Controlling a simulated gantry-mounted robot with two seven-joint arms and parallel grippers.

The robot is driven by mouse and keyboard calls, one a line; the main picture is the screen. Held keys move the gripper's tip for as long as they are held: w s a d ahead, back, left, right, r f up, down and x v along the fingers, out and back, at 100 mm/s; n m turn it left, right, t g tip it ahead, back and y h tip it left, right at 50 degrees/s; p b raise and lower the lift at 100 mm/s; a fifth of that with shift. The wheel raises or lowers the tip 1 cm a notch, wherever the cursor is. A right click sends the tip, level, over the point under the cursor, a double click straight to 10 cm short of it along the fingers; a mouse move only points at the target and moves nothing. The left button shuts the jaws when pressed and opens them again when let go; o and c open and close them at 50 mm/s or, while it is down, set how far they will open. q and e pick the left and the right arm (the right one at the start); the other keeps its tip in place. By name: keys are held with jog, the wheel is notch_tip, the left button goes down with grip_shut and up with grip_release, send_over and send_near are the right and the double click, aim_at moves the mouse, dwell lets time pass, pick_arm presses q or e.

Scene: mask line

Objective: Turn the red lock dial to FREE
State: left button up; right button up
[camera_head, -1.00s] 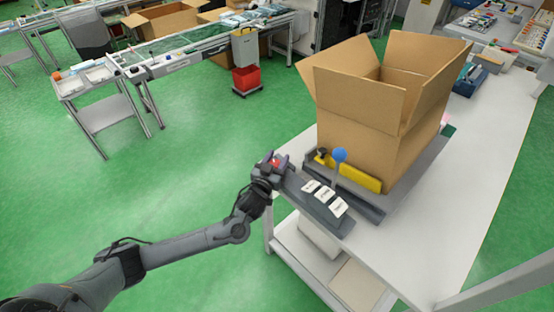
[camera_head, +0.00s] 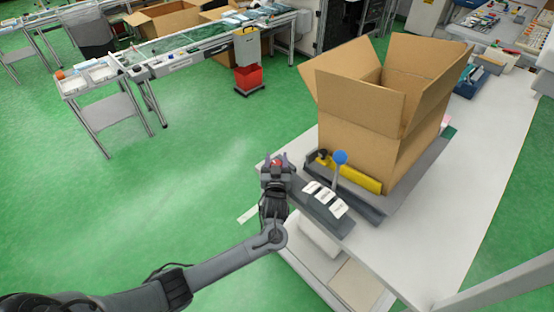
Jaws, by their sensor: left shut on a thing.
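The red lock dial (camera_head: 276,163) shows as a small red patch at the left end of a dark grey control panel on the white table. My left gripper (camera_head: 275,166) is at the dial, its fingers on either side of it, shut on it. The gripper and wrist hide most of the dial, so I cannot read its setting. My right gripper is not in view.
The panel carries several white labels (camera_head: 324,198) and a blue-knobbed lever (camera_head: 340,158) beside a yellow bar (camera_head: 358,178). A large open cardboard box (camera_head: 360,135) stands just behind. The white table (camera_head: 430,215) is clear at the right.

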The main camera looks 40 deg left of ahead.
pick_arm(q)
jog(key=o, duration=1)
jog(key=shift+c, duration=0.2)
jog(key=shift+s+d, duration=0.25)
jog(key=shift+s, duration=0.05)
jog(key=p+v, duration=0.2)
jog(key=v, duration=0.8)
